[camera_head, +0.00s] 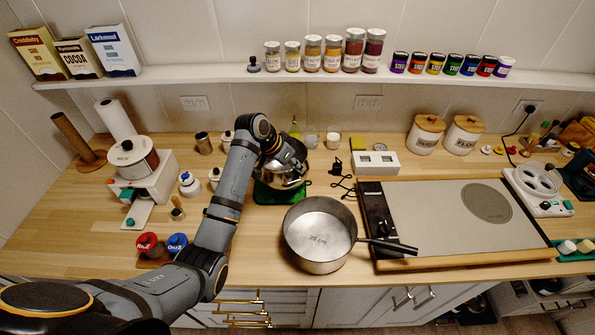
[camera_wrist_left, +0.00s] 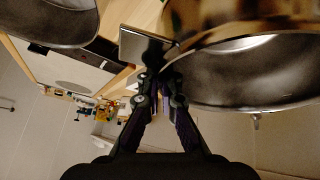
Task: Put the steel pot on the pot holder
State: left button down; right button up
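A shiny steel pot (camera_head: 292,181) is at the back middle of the counter, partly hidden behind my left gripper. A green pot holder (camera_head: 268,196) shows under and beside it; I cannot tell whether the pot rests on it. My left gripper (camera_head: 286,160) is at the pot. In the left wrist view the pot (camera_wrist_left: 245,85) fills the right side, and the fingertips (camera_wrist_left: 158,82) are closed together at its flat handle (camera_wrist_left: 148,45). My right gripper is not in view.
A steel saucepan (camera_head: 318,238) marked 26 cm stands in front, its black handle (camera_head: 390,246) reaching over the hob (camera_head: 440,225). A white switch box (camera_head: 376,162) with a cable is right of the pot. Left are a white grinder (camera_head: 145,175) and small jars (camera_head: 177,245).

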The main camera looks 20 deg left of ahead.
aim_at(297, 185)
pick_arm(q)
jog(key=shift+w+a+f, duration=0.15)
jog(key=shift+w+f, duration=0.2)
jog(key=shift+w, duration=0.05)
notch_tip(297, 185, down, 2)
jog(key=shift+s+f+p, duration=0.1)
jog(key=shift+f+p, duration=0.05)
jog(key=shift+p, duration=0.9)
jog(key=shift+f, duration=0.4)
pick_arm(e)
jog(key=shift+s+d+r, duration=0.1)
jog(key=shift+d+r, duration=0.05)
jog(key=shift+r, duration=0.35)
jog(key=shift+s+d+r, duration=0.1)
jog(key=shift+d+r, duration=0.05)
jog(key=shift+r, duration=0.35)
pick_arm(q)
jog(key=c, duration=2)
grip_release()
jog(key=shift+f, duration=0.15)
jog(key=o, duration=0.5)
jog(key=shift+s, duration=0.1)
